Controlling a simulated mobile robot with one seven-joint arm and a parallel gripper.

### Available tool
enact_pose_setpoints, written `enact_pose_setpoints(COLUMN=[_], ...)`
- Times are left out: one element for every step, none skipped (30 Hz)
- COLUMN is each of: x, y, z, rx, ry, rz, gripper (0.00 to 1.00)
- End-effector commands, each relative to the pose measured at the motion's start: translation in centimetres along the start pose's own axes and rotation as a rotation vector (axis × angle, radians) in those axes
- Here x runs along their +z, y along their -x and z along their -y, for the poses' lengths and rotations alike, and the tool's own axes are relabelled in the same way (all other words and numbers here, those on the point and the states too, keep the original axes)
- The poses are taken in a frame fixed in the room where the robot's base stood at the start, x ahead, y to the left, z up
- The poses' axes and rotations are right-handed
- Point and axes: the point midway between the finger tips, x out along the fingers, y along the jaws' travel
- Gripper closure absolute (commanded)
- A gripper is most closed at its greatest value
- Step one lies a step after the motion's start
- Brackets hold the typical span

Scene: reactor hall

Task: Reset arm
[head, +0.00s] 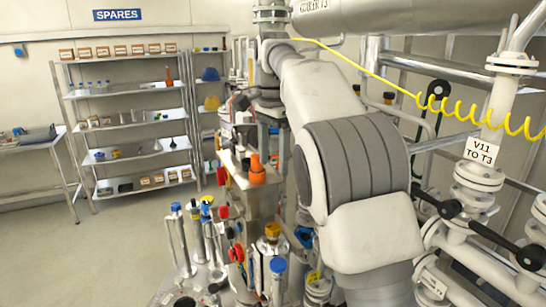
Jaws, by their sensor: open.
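My arm (362,205) fills the middle of the head view, white with a grey ribbed joint. It reaches up and away from the lower right, and its far part narrows near the upper middle. I cannot make out my gripper in this view, so whether it holds anything does not show.
Pipes with a valve tag (481,152) and a coiled yellow hose (465,113) are at right. Shelves (130,125) stand behind open floor (120,245) at left.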

Motion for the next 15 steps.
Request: enact_pose_setpoints(x=[0.0,-0.1,-0.2,-0.3,-0.4,-0.6,-0.6,-0.7,-0.8,-0.9,-0.8,-0.8,-0.8,-0.6,-0.5], y=[0.0,0.1,0.1,0.2,0.3,0.5,0.6,0.7,0.8,0.8,0.8,0.7,0.6,0.6,0.4], z=[-0.1,-0.3,-0.6,-1.0,-1.4,-2.2,-2.8,-3.5,-4.6,-5.5,-6.3,-7.4,-8.2,-9.1,-10.2], rx=[-0.002,-0.005,-0.011,-0.016,-0.024,-0.037,-0.047,-0.058,-0.075,-0.087,-0.099,-0.115,-0.127,-0.138,-0.153], ry=[0.002,0.005,0.011,0.019,0.029,0.046,0.062,0.081,0.106,0.128,0.150,0.180,0.203,0.226,0.257], rz=[0.000,0.000,0.000,0.000,0.000,-0.001,-0.002,-0.004,-0.008,-0.012,-0.016,-0.022,-0.028,-0.034,-0.044], gripper=[0.24,0.24,0.24,0.24,0.24,0.24,0.24,0.24,0.24,0.24,0.24,0.24,0.24,0.24,0.24])
